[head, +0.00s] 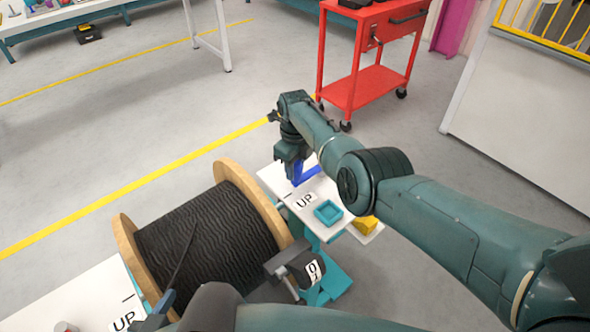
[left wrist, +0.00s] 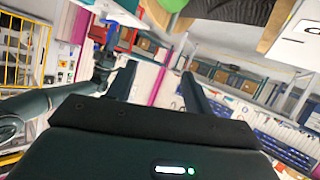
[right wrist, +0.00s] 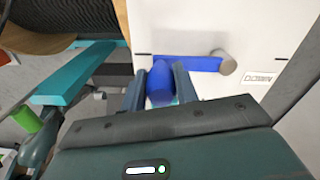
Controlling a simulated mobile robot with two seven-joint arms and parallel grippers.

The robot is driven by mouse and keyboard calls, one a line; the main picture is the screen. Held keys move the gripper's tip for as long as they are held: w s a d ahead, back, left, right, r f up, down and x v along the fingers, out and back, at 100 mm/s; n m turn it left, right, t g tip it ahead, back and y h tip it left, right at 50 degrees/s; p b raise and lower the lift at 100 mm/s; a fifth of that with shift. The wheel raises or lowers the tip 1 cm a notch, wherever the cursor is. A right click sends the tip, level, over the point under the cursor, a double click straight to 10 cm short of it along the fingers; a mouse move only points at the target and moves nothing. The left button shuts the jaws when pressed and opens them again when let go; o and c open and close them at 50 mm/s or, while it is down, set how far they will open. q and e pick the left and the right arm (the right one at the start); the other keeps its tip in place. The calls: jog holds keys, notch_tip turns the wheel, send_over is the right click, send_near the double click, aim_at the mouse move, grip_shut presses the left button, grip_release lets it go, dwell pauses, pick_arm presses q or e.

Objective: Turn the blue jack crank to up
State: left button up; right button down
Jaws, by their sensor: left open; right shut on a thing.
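The blue jack crank (head: 306,176) is on the white panel beyond the reel's right side. Its blue arm (right wrist: 190,64) runs left from a grey hub (right wrist: 228,63) in the right wrist view, away from the DOWN label (right wrist: 258,78) and towards a black tick. My right gripper (right wrist: 158,88) is shut around the crank's upright blue handle (right wrist: 160,75). An UP label (head: 305,201) lies beside the crank in the head view. My left gripper (left wrist: 157,88) is open and empty, its fingers apart, away from the crank.
A large wooden reel (head: 205,235) wound with black cable stands left of the crank. A teal tray (head: 328,212) and a yellow block (head: 364,229) are near the panel. A second UP label (head: 124,321) is at lower left. A red cart (head: 352,88) stands behind; floor at left is clear.

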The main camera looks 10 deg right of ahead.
pick_arm(q)
jog(key=shift+r, duration=0.1)
pick_arm(e)
jog(key=c, duration=1.4)
grip_release()
jog(key=shift+w, duration=0.1)
jog(key=shift+c, duration=0.2)
pick_arm(q)
jog(key=shift+w+a, duration=0.1)
pick_arm(e)
jog(key=o, duration=0.4)
pick_arm(q)
jog(key=shift+w+d+r+m+g+p, duration=0.1)
jog(key=shift+d+r+m+g+p, duration=0.15)
jog(key=shift+p, duration=0.95)
jog(key=shift+w+d+r+m+g+p, duration=0.15)
jog(key=shift+r+p, duration=0.2)
jog(key=shift+p, duration=0.85)
pick_arm(e)
jog(key=shift+r, duration=6.6)
pick_arm(q)
jog(key=shift+s+a, duration=0.1)
